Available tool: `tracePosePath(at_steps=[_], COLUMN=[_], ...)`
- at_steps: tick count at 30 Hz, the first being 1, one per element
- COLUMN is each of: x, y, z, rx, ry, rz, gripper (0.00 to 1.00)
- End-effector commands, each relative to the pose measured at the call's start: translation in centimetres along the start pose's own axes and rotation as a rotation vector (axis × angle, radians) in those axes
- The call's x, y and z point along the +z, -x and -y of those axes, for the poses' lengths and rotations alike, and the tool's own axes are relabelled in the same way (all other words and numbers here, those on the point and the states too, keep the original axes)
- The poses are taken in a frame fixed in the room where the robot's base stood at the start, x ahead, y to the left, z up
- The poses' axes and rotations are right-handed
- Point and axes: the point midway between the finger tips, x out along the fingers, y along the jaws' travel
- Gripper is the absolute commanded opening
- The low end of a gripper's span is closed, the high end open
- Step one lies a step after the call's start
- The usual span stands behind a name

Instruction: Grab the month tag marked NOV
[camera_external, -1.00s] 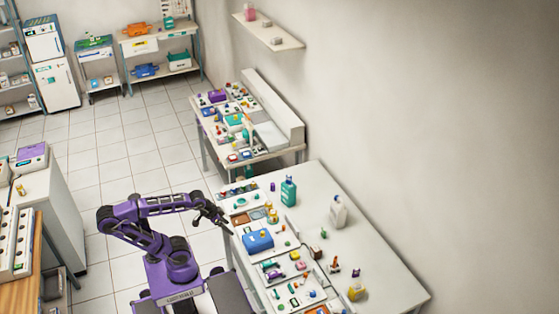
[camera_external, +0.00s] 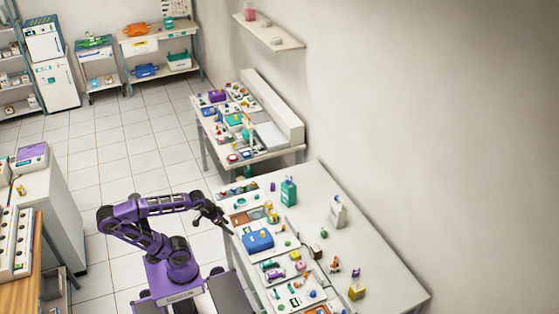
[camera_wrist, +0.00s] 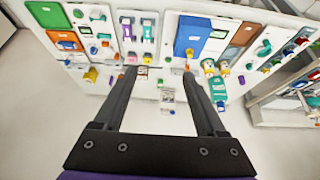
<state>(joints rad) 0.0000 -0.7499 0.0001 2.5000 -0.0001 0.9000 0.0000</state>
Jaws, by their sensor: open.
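My gripper (camera_external: 221,226) is at the left edge of the long white table, just off the blue box. In the wrist view its two dark fingers (camera_wrist: 159,74) are spread wide, with nothing held between them. I cannot make out a tag marked NOV; any lettering is too small to read. A small pale tag-like piece (camera_wrist: 167,97) shows between the fingers in the wrist view. Another small brownish-white piece (camera_wrist: 143,71) is close beside the left fingertip. I cannot tell whether either is a month tag.
The white table (camera_external: 375,256) carries a blue box (camera_external: 258,240), a teal bottle (camera_external: 289,192), a white bottle (camera_external: 338,211) and a yellow item (camera_external: 356,291). Small parts crowd its left side; its right side has more free room. A second cluttered table (camera_external: 277,152) stands behind.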

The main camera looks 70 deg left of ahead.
Motion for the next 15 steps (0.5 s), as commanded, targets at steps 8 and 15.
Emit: tracePosePath(at_steps=[8,15], x=[0.0,-0.5], y=[0.0,-1.1], z=[0.0,-0.1], rx=[0.0,-0.073], ry=[0.0,0.037], rz=[0.0,0.022], gripper=[0.8,0.8])
